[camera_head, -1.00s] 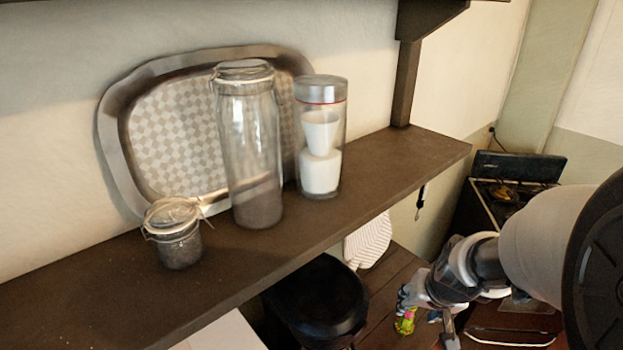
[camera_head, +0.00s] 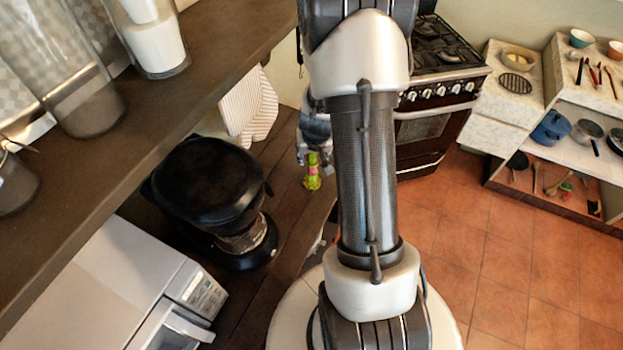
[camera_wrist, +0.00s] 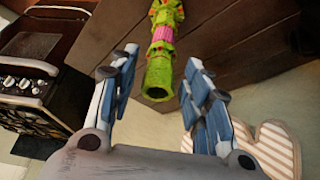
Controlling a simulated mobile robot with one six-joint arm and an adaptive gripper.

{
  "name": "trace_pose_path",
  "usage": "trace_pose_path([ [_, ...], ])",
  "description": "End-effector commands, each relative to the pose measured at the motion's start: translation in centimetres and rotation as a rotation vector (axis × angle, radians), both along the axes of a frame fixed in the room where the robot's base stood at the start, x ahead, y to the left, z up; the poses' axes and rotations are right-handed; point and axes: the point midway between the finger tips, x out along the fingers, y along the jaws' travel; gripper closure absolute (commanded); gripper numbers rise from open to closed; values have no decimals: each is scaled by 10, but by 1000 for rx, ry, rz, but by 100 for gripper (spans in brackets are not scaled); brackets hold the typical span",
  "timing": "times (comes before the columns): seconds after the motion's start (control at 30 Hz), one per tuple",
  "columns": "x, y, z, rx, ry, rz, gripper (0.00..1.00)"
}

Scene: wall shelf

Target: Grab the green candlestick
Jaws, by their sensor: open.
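The green candlestick (camera_wrist: 160,72), with a pink band, shows in the wrist view at the top middle. Its near end, with a dark round opening, lies between the fingers of my gripper (camera_wrist: 160,62). The fingers are open, with a gap on each side of the candlestick. In the head view the candlestick (camera_head: 312,177) is small, over the dark wooden surface, just below my gripper (camera_head: 314,150). My arm hides part of the gripper there. I cannot tell whether the candlestick's far end rests on the wood.
A dark wall shelf (camera_head: 165,110) with glass jars (camera_head: 75,95) runs along the left. Below it are a black round appliance (camera_head: 205,180) and a white microwave (camera_head: 110,275). A striped cloth (camera_head: 250,105) hangs near the wood. The stove (camera_head: 440,70) stands behind. Tiled floor is clear at right.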

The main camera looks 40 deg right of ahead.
Motion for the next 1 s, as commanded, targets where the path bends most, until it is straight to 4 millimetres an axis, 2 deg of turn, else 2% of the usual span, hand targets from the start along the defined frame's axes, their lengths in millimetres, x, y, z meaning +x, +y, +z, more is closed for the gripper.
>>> trace_pose_path([
  [0.03,2,-2,-8,-1,-1,0,56],
  [0.33,8,-5,-23,-1,-1,0,56],
  [0.6,21,-14,-63,0,0,0,56],
  [0.87,23,-16,-65,-1,-1,0,56],
  [1.0,23,-16,-65,-1,-1,0,64],
])
